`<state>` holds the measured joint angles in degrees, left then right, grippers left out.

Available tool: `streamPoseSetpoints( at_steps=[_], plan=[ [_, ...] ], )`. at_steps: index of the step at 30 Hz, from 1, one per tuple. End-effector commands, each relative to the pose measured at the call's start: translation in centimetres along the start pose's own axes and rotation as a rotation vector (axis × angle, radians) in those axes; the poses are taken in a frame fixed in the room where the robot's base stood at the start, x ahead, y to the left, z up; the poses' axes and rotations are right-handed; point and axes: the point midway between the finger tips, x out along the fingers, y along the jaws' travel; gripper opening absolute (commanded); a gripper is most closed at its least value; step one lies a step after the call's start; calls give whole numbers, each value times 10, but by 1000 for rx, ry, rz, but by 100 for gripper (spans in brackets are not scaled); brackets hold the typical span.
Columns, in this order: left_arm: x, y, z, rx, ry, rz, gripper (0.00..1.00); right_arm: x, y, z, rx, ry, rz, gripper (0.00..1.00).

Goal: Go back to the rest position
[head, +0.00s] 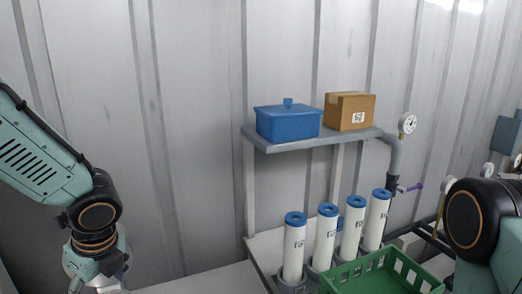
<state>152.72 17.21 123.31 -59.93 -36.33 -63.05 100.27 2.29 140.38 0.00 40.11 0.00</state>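My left arm comes in from the left and bends down. Its wrist end, with what looks like the top of my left gripper (98,272), is at the bottom left. The fingertips are cut off by the lower edge, so open or shut cannot be told. My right arm shows only as a dark, orange-ringed joint and teal link at the right edge; my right gripper is out of view. Neither visible arm part touches anything that I can see.
Several white, blue-capped membrane vessels (325,236) stand in grey holders. A green crate (375,278) is in front of them. Above, a grey shelf (310,140) bears a blue lidded box (288,124) and a cardboard box (350,111). A gauge (407,123) and pipe stand right.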

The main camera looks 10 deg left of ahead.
Motion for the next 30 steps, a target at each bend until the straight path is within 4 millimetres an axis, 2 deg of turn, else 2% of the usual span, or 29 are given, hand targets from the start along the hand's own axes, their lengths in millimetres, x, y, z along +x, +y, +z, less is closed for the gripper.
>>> streamPoseSetpoints(
  at_steps=[1, 17, 30],
  plan=[
    [-8, 0, 2, 0, 0, 1, 77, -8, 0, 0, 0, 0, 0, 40],
    [-44, 0, 14, 0, 0, 0, 77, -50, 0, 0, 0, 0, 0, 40],
    [-42, -6, 11, 44, 0, -14, 77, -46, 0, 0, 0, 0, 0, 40]
  ],
)
